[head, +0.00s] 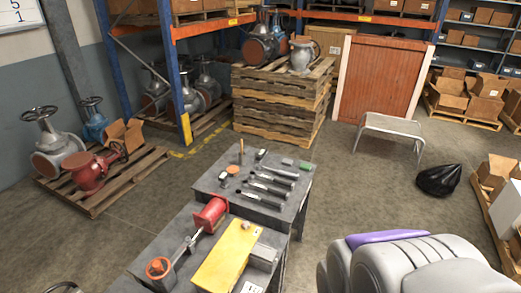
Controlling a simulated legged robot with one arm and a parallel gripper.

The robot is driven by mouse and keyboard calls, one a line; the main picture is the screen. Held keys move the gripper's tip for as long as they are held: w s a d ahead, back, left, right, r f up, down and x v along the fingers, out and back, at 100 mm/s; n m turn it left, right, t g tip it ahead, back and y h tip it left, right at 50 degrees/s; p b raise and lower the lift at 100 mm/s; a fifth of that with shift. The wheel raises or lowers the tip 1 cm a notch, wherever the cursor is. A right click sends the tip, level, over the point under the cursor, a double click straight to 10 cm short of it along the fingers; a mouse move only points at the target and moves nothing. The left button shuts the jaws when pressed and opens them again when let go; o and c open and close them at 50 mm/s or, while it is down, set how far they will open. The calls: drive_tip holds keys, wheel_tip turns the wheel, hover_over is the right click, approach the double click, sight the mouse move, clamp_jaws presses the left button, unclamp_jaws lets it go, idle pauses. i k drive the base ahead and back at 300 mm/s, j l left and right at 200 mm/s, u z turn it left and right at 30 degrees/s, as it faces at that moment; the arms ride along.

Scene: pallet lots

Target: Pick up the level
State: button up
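A dark grey worktable stands in the lower middle. On its far top (222,178) lie several dark, slim hand tools (272,180), side by side, too small to name surely. A long yellow block-like thing (228,255) lies on the near part, with a grey piece at its right end. I cannot tell for certain which thing is the level. Rounded grey parts with a purple strip fill the bottom right and look like mine. No gripper fingers show there.
A metal step stool (390,130) and black bag (438,180) stand on the floor right. Stacked pallets (280,115), a pallet with valves (105,185) and racks line the back and left.

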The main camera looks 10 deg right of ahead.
sight(259, 156)
drive_tip(key=i+l+z, duration=0.4)
drive_tip(key=i+l, duration=0.2)
drive_tip(key=i+l+z, duration=0.4)
drive_tip(key=i, duration=0.25)
drive_tip(key=i+l+u, duration=0.1)
drive_tip(key=i, duration=0.35)
drive_tip(key=i+l+u, duration=0.1)
drive_tip(key=i, duration=0.35)
drive_tip(key=i+l+u, duration=0.15)
drive_tip(key=i, duration=0.25)
drive_tip(key=i+j+u, duration=0.1)
drive_tip(key=u, duration=0.35)
drive_tip(key=i+u, duration=0.25)
drive_tip(key=u, duration=0.2)
drive_tip(key=i+u, duration=0.2)
drive_tip(key=u, duration=0.2)
drive_tip(key=i+l+u, duration=0.1)
drive_tip(key=u, duration=0.35)
drive_tip(key=i+u, duration=0.35)
